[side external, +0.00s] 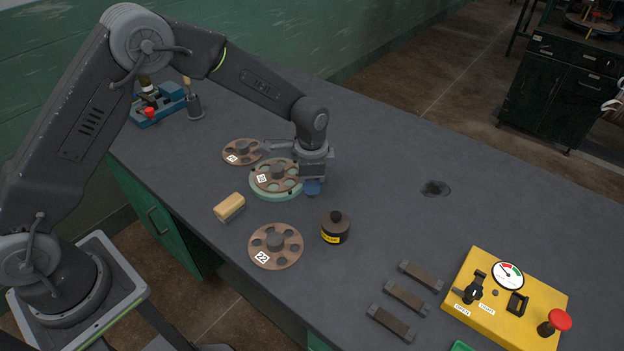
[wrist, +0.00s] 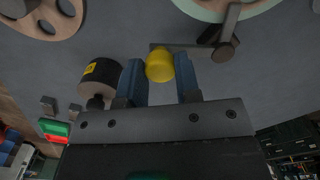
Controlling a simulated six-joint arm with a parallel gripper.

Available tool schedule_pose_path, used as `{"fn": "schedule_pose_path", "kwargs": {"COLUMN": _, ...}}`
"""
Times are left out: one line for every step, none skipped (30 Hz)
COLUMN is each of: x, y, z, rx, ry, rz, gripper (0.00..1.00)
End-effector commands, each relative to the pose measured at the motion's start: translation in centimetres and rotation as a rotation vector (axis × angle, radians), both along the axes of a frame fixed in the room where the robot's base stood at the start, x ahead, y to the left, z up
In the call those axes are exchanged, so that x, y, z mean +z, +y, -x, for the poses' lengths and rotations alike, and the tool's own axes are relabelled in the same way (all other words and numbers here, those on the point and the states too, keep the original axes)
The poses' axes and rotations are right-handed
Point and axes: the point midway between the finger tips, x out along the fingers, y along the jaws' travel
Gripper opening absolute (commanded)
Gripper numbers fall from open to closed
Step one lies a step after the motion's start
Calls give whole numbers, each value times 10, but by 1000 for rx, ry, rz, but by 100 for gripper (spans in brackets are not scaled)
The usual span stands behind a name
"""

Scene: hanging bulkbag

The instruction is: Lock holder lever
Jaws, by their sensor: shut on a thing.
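The holder is a round green base (side external: 262,194) on the bench, with a brown disc (side external: 277,174) labelled with a number on it. In the wrist view its green edge (wrist: 205,9) shows at the top. The lever is a grey bar (wrist: 190,50) beside that edge, with a yellow knob (wrist: 160,66) at its left end. My gripper (side external: 312,188) is low at the holder's right side. In the wrist view its blue fingers (wrist: 160,82) stand on either side of the yellow knob, shut on it. In the side view the gripper hides the knob.
A black weight (side external: 335,232) with a yellow label stands close to the front right of my gripper. Other discs lie behind (side external: 240,152) and in front (side external: 275,247). A wooden-topped block (side external: 230,206) is at left, a yellow control box (side external: 506,300) at right. The bench's back right is mostly clear.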

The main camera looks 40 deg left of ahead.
Motion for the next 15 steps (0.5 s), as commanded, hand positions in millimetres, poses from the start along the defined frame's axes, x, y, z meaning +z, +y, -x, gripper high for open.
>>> {"fn": "schedule_pose_path", "kwargs": {"x": 0, "y": 1, "z": 0, "rx": -5, "ry": -1, "rz": -2, "gripper": 0}}
{"fn": "schedule_pose_path", "kwargs": {"x": 0, "y": 1, "z": 0, "rx": -5, "ry": -1, "rz": -2, "gripper": 0}}
{"fn": "schedule_pose_path", "kwargs": {"x": 0, "y": 1, "z": 0, "rx": -5, "ry": -1, "rz": -2, "gripper": 0}}
{"fn": "schedule_pose_path", "kwargs": {"x": 0, "y": 1, "z": 0, "rx": -5, "ry": -1, "rz": -2, "gripper": 0}}
{"fn": "schedule_pose_path", "kwargs": {"x": 0, "y": 1, "z": 0, "rx": -5, "ry": -1, "rz": -2, "gripper": 0}}
{"fn": "schedule_pose_path", "kwargs": {"x": 0, "y": 1, "z": 0, "rx": -5, "ry": 0, "rz": -3, "gripper": 34}}
{"fn": "schedule_pose_path", "kwargs": {"x": 0, "y": 1, "z": 0, "rx": -5, "ry": 0, "rz": -3, "gripper": 37}}
{"fn": "schedule_pose_path", "kwargs": {"x": 0, "y": 1, "z": 0, "rx": -4, "ry": 0, "rz": -3, "gripper": 40}}
{"fn": "schedule_pose_path", "kwargs": {"x": 0, "y": 1, "z": 0, "rx": -4, "ry": 1, "rz": -2, "gripper": 44}}
{"fn": "schedule_pose_path", "kwargs": {"x": 0, "y": 1, "z": 0, "rx": -3, "ry": 1, "rz": -2, "gripper": 47}}
{"fn": "schedule_pose_path", "kwargs": {"x": 0, "y": 1, "z": 0, "rx": -3, "ry": 1, "rz": -2, "gripper": 50}}
{"fn": "schedule_pose_path", "kwargs": {"x": 0, "y": 1, "z": 0, "rx": -3, "ry": 1, "rz": -2, "gripper": 54}}
{"fn": "schedule_pose_path", "kwargs": {"x": 0, "y": 1, "z": 0, "rx": -2, "ry": 1, "rz": -2, "gripper": 56}}
{"fn": "schedule_pose_path", "kwargs": {"x": 0, "y": 1, "z": 0, "rx": -2, "ry": 1, "rz": -2, "gripper": 56}}
{"fn": "schedule_pose_path", "kwargs": {"x": 0, "y": 1, "z": 0, "rx": -2, "ry": 1, "rz": -2, "gripper": 56}}
